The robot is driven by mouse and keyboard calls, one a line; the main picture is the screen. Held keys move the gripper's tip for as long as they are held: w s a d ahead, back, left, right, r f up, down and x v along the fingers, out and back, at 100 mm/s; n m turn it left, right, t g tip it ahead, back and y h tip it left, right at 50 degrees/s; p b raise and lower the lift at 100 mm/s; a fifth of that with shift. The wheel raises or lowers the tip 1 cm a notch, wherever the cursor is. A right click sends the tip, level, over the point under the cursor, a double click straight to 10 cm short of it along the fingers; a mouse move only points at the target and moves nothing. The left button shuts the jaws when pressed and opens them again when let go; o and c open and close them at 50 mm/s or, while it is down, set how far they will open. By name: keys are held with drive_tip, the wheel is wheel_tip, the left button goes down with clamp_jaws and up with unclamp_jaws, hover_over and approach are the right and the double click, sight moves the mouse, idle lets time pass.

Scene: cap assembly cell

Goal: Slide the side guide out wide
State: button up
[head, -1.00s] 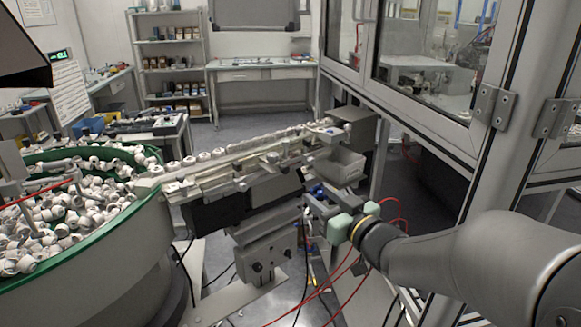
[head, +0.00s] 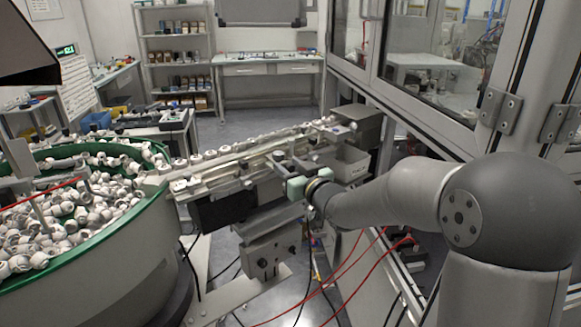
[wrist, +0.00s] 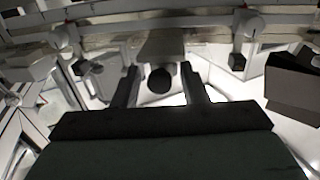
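The side guide appears as a long pale rail (wrist: 110,40) across the top of the wrist view. A grey block with a dark round knob (wrist: 160,80) sits at its middle. My gripper (wrist: 159,88) is open, with one finger on each side of the knob and visible gaps between. I cannot tell how deep the fingers reach past it. In the head view my gripper (head: 283,168) is at the near side of the linear track (head: 225,168), and it partly hides the guide's fittings there.
A green-rimmed bowl (head: 150,208) full of white caps stands at the left, feeding the track. A grey bin (head: 350,162) is beside the track's far end. A framed glass enclosure (head: 440,125) stands at the right. Red hoses (head: 350,280) hang below my arm.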

clamp_jaws()
drive_tip(key=shift+s+d+f+b, duration=0.1)
drive_tip(key=shift+s+d+b, duration=0.3)
drive_tip(key=shift+s+d, duration=0.3)
drive_tip(key=shift+s, duration=0.15)
unclamp_jaws()
drive_tip(key=b+v, duration=0.1)
drive_tip(key=v, duration=1.6)
